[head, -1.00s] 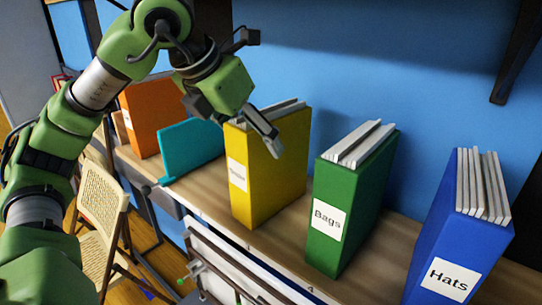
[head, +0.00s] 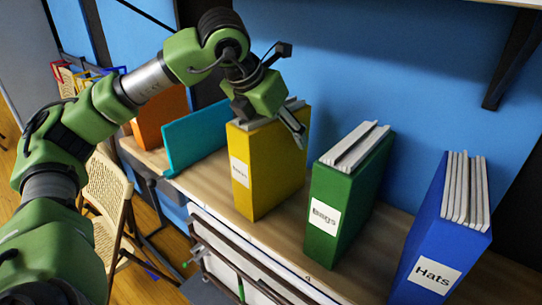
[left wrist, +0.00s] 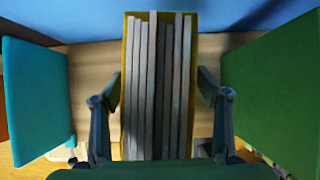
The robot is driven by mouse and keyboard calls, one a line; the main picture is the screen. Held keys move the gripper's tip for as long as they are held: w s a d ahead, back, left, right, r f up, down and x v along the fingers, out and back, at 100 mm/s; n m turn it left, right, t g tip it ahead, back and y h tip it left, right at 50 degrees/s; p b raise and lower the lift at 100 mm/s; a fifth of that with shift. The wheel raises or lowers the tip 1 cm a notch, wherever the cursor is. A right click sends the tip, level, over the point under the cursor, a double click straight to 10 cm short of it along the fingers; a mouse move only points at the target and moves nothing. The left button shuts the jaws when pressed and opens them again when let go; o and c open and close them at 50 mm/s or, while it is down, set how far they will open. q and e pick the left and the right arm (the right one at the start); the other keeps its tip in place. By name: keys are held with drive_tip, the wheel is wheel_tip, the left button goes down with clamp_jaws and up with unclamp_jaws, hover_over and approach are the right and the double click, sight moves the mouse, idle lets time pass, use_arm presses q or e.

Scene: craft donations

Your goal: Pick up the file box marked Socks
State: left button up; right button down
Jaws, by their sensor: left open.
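A yellow file box (head: 270,165) stands upright on the wooden shelf, with pale sheets in its open top. Its white label (head: 240,173) is too blurred to read surely. My left gripper (head: 276,120) is open and pointing down at the top of this box. In the left wrist view, the yellow box (left wrist: 127,60) lies between the two fingers of the gripper (left wrist: 160,92), one finger on each side. I cannot tell whether the fingers touch its sides. My right gripper is not in view.
A teal divider or box (head: 195,138) and an orange box (head: 160,117) stand left of the yellow box. A green box marked Bags (head: 350,195) stands to its right, then a blue box marked Hats (head: 430,225). A wicker chair (head: 108,190) stands left of the shelf.

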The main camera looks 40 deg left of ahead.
use_arm(q)
clamp_jaws()
drive_tip(key=shift+r, duration=0.25)
